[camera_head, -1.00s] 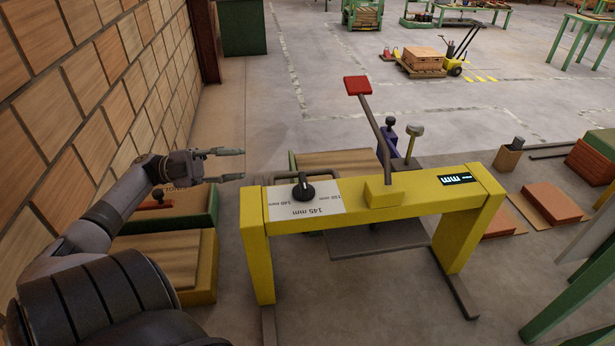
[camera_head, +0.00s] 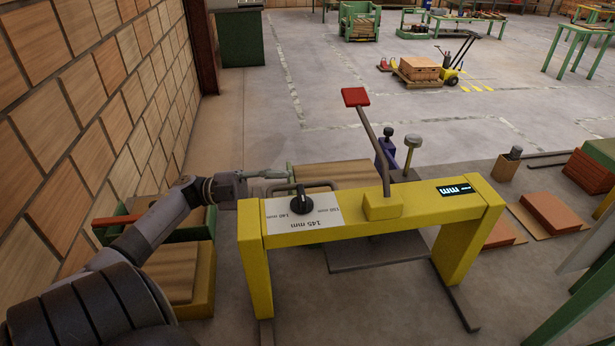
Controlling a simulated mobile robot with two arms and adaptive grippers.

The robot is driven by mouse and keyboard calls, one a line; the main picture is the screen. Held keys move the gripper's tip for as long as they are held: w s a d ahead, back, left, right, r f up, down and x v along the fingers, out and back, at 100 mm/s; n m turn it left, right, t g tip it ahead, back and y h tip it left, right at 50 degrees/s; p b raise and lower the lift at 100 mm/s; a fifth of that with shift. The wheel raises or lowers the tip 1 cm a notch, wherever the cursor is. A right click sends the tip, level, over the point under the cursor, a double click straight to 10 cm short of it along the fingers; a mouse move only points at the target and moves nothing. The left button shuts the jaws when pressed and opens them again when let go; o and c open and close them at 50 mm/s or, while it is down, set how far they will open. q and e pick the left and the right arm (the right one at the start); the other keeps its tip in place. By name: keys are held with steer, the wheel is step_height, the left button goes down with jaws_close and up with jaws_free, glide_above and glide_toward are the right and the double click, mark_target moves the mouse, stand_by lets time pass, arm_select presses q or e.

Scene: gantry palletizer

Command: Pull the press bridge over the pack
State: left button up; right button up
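The press bridge (camera_head: 335,227) is a yellow gantry standing upright across the middle of the view. It carries a lever with a red end (camera_head: 355,97), a black dial knob (camera_head: 301,203) on a white scale plate and a small display reading mm (camera_head: 457,189). A grey bar handle (camera_head: 335,184) shows behind its left end. A light wooden-topped stack (camera_head: 340,174), perhaps the pack, lies behind the beam, partly hidden. My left gripper (camera_head: 276,177) is beside the bridge's left end, close to the handle. Its fingers overlap in view, so opening and contact are unclear. My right gripper is out of view.
Wooden-topped boxes, green (camera_head: 165,233) and yellow (camera_head: 207,284), stand at left by a brick-patterned wall (camera_head: 75,110). Reddish slabs (camera_head: 553,212) lie on boards at right. A pallet truck (camera_head: 450,76) stands farther back. The floor behind the bridge is largely clear.

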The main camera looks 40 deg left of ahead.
mark_target(308, 185)
arm_select(q)
steer(key=p+x, duration=0.1)
steer(key=x, duration=0.5)
steer(key=shift+w+d+p, duration=0.1)
steer(key=shift+d+p, duration=0.1)
steer(key=shift+p, duration=0.15)
jaws_close()
stand_by(0.5)
